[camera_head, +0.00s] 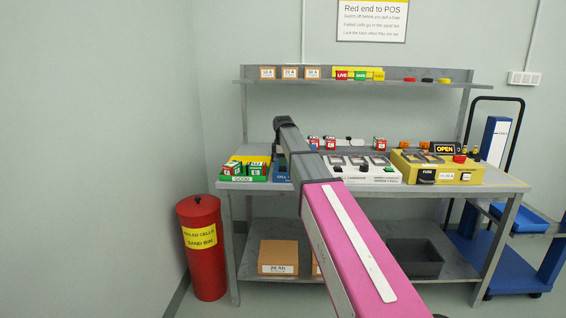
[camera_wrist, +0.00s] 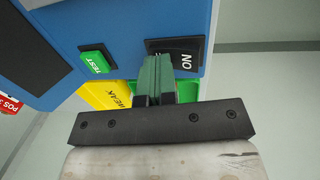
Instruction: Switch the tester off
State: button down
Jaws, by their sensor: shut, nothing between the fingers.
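The blue tester (camera_wrist: 130,22) fills the top of the wrist view. It has a green TEST button (camera_wrist: 96,61) and a black rocker switch (camera_wrist: 183,52) with the lettering ON showing. My gripper (camera_wrist: 158,62) is shut and empty. Its fingertips are at the left part of the rocker switch; I cannot tell whether they touch it. In the head view the tester (camera_head: 282,173) is mostly hidden behind my arm, and my fingers are hidden there too.
A yellow WEAK tray (camera_wrist: 106,96) and a green tray (camera_head: 244,179) holding cells are beside the tester. A white unit (camera_head: 388,178) and a yellow fuse box (camera_head: 455,177) stand to the right on the bench (camera_head: 504,184). A red bin (camera_head: 204,270) stands at left.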

jog(key=shift+s, duration=0.2)
jog(key=shift+s+a+r, duration=0.1)
jog(key=shift+s+r, duration=0.05)
jog(key=shift+s, duration=0.5)
jog(key=shift+r, duration=0.5)
notch_tip(320, 180, up, 13)
jog(key=s, duration=0.1)
jog(key=shift+s, duration=0.4)
jog(key=shift+a+f, duration=0.1)
jog(key=shift+f, duration=0.05)
